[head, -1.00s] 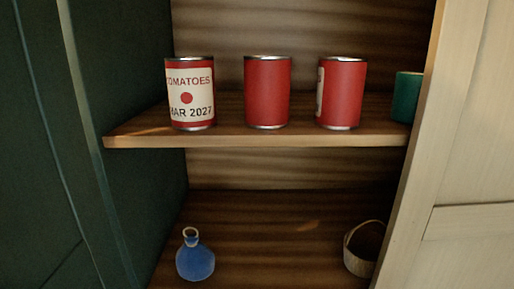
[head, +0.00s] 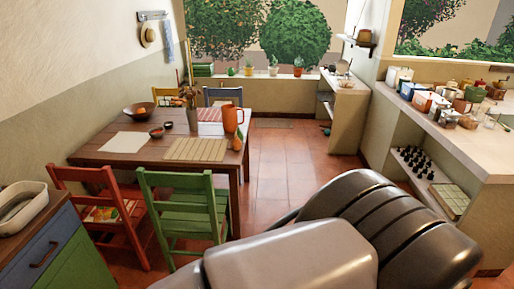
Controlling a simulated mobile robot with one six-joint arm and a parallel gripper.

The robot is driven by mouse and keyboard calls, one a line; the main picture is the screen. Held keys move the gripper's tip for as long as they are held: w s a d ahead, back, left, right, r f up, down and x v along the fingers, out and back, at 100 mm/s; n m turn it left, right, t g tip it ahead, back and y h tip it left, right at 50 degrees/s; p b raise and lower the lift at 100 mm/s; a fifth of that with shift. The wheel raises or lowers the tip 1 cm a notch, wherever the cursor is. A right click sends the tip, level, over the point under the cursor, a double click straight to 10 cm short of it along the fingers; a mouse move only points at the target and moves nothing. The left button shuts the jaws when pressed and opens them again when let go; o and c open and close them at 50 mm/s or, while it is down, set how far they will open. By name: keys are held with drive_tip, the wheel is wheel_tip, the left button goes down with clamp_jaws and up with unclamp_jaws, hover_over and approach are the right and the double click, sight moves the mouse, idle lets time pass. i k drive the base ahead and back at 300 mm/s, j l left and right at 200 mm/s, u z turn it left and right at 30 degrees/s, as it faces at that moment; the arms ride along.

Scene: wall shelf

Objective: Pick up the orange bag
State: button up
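I cannot make out an orange bag for certain in the head view. Orange things that show are a tall orange jug (head: 232,119) on the dining table (head: 100,155) and a patterned orange and white item (head: 104,213) on the seat of the red chair (head: 85,178). An orange-red box-like thing (head: 428,102) stands on the right counter; it is too small to tell what it is. Large dark grey parts of my own arm fill the bottom right. My gripper is not in view.
A green chair (head: 182,208) stands at the table's near side. A cabinet (head: 50,250) is at the lower left. The cluttered right counter (head: 462,142) has shelves below. Tiled floor (head: 285,165) is open between table and counter.

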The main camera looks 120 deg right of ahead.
sight(236, 143)
drive_tip(key=z, duration=3.75)
drive_tip(key=i+l+u, duration=0.2)
drive_tip(key=i, duration=0.35)
drive_tip(key=i+l+u, duration=0.15)
drive_tip(key=i+l, duration=0.35)
drive_tip(key=i+l+u, duration=0.2)
drive_tip(key=i+l, duration=0.3)
drive_tip(key=i+l+u, duration=0.15)
drive_tip(key=i+l, duration=0.4)
drive_tip(key=i+l+u, duration=0.2)
drive_tip(key=i+l, duration=0.25)
drive_tip(key=l, duration=0.15)
drive_tip(key=i+l+u, duration=0.15)
drive_tip(key=i+l, duration=0.25)
drive_tip(key=l, duration=0.25)
